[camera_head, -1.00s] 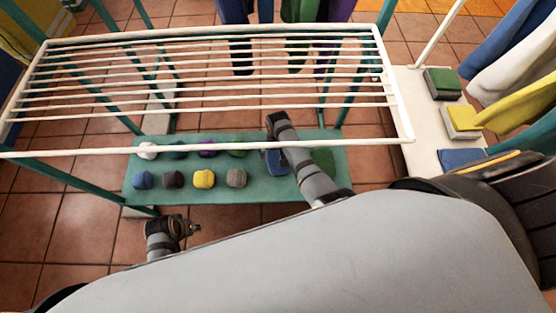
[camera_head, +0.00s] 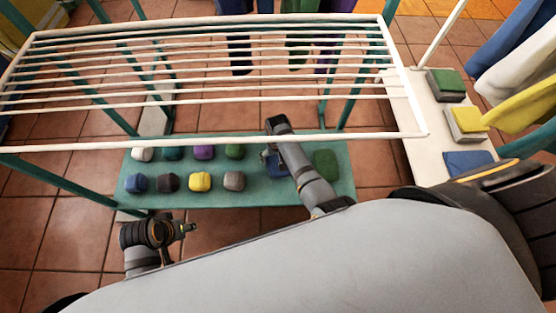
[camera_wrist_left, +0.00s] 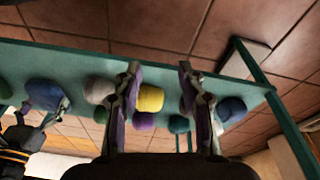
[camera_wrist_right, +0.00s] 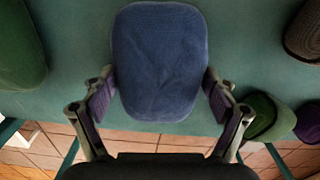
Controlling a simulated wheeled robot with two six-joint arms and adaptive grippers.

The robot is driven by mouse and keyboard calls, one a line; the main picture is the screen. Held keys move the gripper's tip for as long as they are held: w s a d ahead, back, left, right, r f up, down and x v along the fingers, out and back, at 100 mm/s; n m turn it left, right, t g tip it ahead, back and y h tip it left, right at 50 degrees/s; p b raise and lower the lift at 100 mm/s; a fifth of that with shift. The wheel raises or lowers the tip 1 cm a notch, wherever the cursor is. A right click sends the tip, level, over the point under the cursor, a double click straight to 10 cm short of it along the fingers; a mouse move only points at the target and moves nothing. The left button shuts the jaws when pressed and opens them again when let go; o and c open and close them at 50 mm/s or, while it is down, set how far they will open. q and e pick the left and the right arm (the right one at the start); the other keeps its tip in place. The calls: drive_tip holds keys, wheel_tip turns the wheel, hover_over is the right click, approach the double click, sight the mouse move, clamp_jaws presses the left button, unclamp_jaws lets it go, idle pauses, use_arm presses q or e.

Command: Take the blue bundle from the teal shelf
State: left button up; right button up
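A large blue bundle (camera_head: 277,167) lies on the right part of the teal shelf (camera_head: 262,192), partly covered by my right arm in the head view. My right gripper (camera_head: 272,150) is over it. In the right wrist view the blue bundle (camera_wrist_right: 158,60) sits between the spread fingers of my right gripper (camera_wrist_right: 160,85), close to both pads; firm contact does not show. Another, smaller blue bundle (camera_head: 137,183) lies at the shelf's front left. My left gripper (camera_head: 188,228) is in front of the shelf; its fingers (camera_wrist_left: 159,68) are apart and empty.
Yellow (camera_head: 200,181), grey (camera_head: 234,181) and dark (camera_head: 168,183) bundles share the shelf, with a purple one (camera_head: 204,152) behind. A green bundle (camera_head: 325,164) lies right of my right gripper. A white rack (camera_head: 210,143) spans above. A white bench (camera_head: 412,130) stands right.

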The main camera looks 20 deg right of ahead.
sight(279, 161)
drive_tip(key=shift+c, duration=1)
